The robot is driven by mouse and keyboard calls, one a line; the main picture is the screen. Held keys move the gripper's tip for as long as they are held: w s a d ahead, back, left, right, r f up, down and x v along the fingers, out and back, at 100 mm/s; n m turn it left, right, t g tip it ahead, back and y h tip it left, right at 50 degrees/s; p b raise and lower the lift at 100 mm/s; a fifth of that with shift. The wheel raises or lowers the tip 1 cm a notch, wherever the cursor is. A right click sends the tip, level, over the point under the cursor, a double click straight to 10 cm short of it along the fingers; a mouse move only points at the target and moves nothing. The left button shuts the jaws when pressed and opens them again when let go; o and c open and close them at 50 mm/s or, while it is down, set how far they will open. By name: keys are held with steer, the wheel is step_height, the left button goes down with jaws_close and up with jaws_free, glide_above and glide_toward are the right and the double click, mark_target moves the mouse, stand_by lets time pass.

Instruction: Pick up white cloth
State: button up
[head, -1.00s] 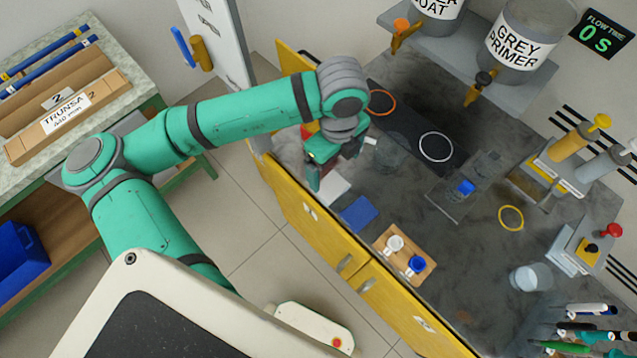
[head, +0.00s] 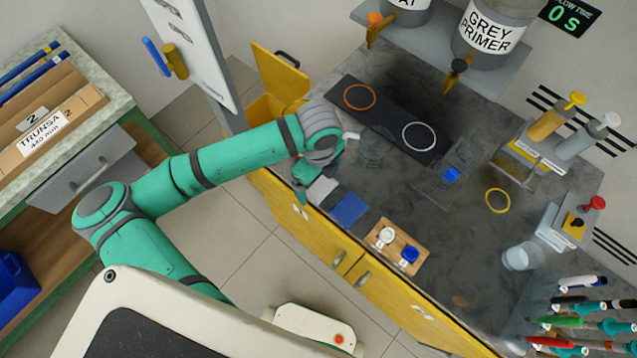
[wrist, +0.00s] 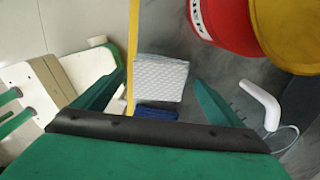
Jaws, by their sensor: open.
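The white cloth (head: 322,190) is a small folded square near the yellow-fronted edge of the dark counter, beside a blue cloth (head: 350,208). In the wrist view the white cloth (wrist: 162,80) shows a quilted surface and lies ahead between my open fingers, with the blue cloth (wrist: 156,113) nearer the palm. My gripper (head: 312,174) is open and empty, close above the white cloth. I cannot tell the exact height left between fingertips and cloth. The wrist view also shows my gripper (wrist: 161,80) with one finger on either side of the cloth.
Red (wrist: 224,22) and yellow (wrist: 290,32) containers and a white bent piece (wrist: 262,104) stand right of my fingers in the wrist view. A wooden tray (head: 398,247) with white and blue items sits nearby. The counter's yellow edge (wrist: 133,50) runs beside the cloth.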

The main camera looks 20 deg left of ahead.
steer(key=shift+f, duration=0.1)
steer(key=shift+c, duration=0.3)
steer(key=c, duration=1.2)
steer(key=shift+o, duration=0.2)
